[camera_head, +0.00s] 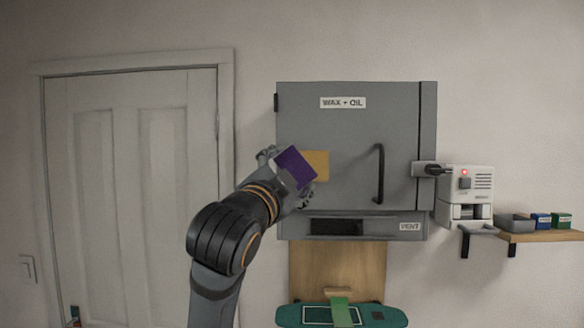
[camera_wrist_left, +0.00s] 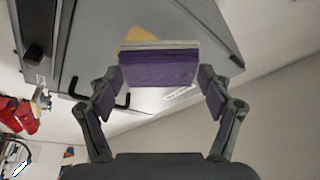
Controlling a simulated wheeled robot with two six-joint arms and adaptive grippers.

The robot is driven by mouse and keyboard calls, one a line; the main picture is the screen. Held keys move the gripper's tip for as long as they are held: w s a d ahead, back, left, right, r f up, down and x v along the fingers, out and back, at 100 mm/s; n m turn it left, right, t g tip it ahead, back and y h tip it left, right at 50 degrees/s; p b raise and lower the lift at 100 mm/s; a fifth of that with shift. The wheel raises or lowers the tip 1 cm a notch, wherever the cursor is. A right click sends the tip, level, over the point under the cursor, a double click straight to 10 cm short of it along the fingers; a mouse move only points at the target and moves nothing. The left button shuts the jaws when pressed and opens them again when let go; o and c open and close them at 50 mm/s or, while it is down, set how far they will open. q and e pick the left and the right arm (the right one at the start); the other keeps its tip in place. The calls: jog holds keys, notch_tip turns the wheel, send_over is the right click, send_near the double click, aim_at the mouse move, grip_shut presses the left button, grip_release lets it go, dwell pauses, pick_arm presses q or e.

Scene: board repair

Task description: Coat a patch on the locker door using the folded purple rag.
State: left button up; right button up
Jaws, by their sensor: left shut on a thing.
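The folded purple rag (camera_head: 295,168) is held in my left gripper (camera_head: 287,177), in front of the grey locker door (camera_head: 345,130). In the left wrist view the rag (camera_wrist_left: 158,68) sits between the two fingers of the left gripper (camera_wrist_left: 160,82), with a pale layer along its far edge. A yellow-tan patch (camera_head: 318,165) shows on the door just right of the rag; part of it is hidden behind the rag. The patch also shows in the left wrist view (camera_wrist_left: 139,35). I cannot tell whether the rag touches the door. My right gripper is not in view.
The door has a dark curved handle (camera_head: 378,173) and a "WAX + OIL" label. A white device (camera_head: 468,190) with a red light is at the right. A wooden shelf (camera_head: 540,236) holds small boxes. A green skateboard deck (camera_head: 385,317) is below the locker.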

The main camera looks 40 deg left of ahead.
pick_arm(q)
jog(key=shift+s+d+r, duration=0.1)
jog(key=shift+s+d, duration=0.45)
jog(key=shift+s, duration=0.2)
jog(key=shift+s+d+p, duration=0.1)
jog(key=shift+s+p, duration=0.05)
jog(key=shift+p, duration=0.15)
jog(key=shift+s+d, duration=0.45)
jog(key=shift+s, duration=0.2)
jog(key=shift+s+d, duration=0.4)
jog(key=shift+s, duration=0.2)
jog(key=shift+a, duration=0.2)
